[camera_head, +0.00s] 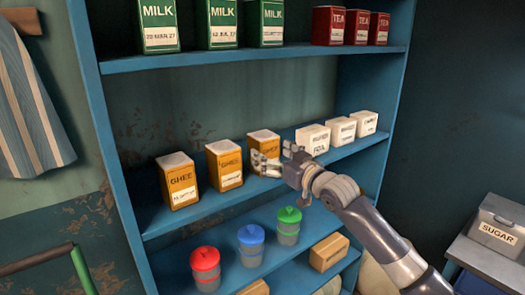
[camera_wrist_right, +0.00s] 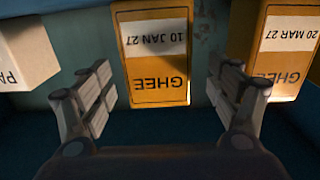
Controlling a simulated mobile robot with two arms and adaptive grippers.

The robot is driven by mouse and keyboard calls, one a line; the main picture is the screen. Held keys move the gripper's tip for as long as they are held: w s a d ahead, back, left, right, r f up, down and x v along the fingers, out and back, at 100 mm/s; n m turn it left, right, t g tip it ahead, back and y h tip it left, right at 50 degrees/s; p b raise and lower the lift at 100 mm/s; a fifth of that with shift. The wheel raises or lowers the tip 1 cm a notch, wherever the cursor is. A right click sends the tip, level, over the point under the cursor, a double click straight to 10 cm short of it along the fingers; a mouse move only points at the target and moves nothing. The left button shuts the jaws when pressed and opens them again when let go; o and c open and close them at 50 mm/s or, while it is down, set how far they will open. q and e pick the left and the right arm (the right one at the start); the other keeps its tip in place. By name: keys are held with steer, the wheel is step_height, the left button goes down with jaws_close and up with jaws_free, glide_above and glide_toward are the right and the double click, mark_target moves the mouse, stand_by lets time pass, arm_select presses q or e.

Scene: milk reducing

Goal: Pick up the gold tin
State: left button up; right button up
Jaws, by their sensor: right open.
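Three gold GHEE tins stand upright in a row on the middle shelf: a left one (camera_head: 178,181), a middle one (camera_head: 224,166) and a right one (camera_head: 264,143). My right gripper (camera_head: 279,160) is open in front of the right tin and partly covers its lower part. In the right wrist view, upside down, that tin (camera_wrist_right: 156,60), labelled 10 JAN 27, shows between the open fingers (camera_wrist_right: 165,105). I see no finger contact. The neighbouring gold tin (camera_wrist_right: 285,45), labelled 20 MAR 27, shows beyond the right-hand finger. My left gripper is not in view.
Several cream tins (camera_head: 341,132) stand right of the gold tins. Green MILK tins (camera_head: 222,22) and red TEA tins (camera_head: 355,26) are above. Lidded jars (camera_head: 250,246) and a cardboard-coloured box (camera_head: 328,252) are below. A SUGAR container (camera_head: 499,225) stands at right.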

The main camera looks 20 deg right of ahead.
steer(key=shift+w+r, duration=0.15)
steer(key=shift+w, duration=0.1)
steer(key=p+x, duration=0.2)
steer(key=x, duration=0.1)
steer(key=shift+w+p, duration=0.4)
steer(key=shift+w+a, duration=0.25)
steer(key=shift+w, duration=0.15)
steer(key=shift+c, duration=0.5)
steer(key=c, duration=1.4)
steer(key=shift+c, duration=0.3)
